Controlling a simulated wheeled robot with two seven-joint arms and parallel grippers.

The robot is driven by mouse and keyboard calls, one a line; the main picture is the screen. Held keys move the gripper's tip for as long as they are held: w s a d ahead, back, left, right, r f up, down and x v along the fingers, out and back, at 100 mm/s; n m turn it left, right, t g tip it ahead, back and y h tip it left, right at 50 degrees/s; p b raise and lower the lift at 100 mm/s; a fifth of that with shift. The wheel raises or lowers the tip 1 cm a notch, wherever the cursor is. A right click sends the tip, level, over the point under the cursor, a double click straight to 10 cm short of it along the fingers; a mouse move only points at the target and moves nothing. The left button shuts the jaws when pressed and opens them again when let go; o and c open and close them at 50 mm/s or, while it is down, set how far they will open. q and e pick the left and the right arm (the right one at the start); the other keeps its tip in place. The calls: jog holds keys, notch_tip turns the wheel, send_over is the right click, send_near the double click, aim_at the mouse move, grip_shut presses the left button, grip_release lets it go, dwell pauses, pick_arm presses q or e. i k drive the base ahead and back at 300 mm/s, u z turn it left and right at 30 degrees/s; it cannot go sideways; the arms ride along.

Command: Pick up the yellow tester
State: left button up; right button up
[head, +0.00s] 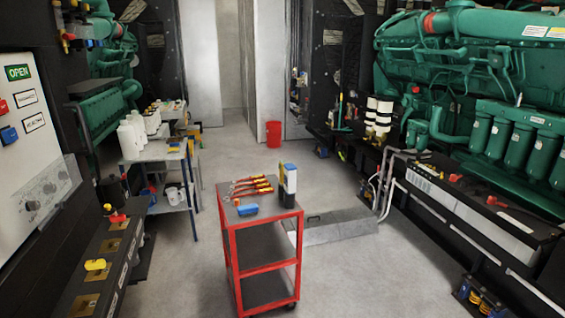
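Neither of my grippers is in the head view.
A red cart (265,271) stands in the middle, bearing red-and-yellow handled tools (252,187), a blue item (247,209) and an upright box (288,184). A metal table (160,152) with white bottles is behind left. Green engines (485,58) line the right. Floor around the cart is mostly clear.

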aim_at(281, 166)
jog(key=z, duration=0.05)
jog(key=i, duration=0.3)
jog(key=z, duration=0.75)
jog(key=i, duration=1.55)
jog(key=u, duration=0.35)
jog(key=i, duration=1.3)
jog(key=u, duration=0.9)
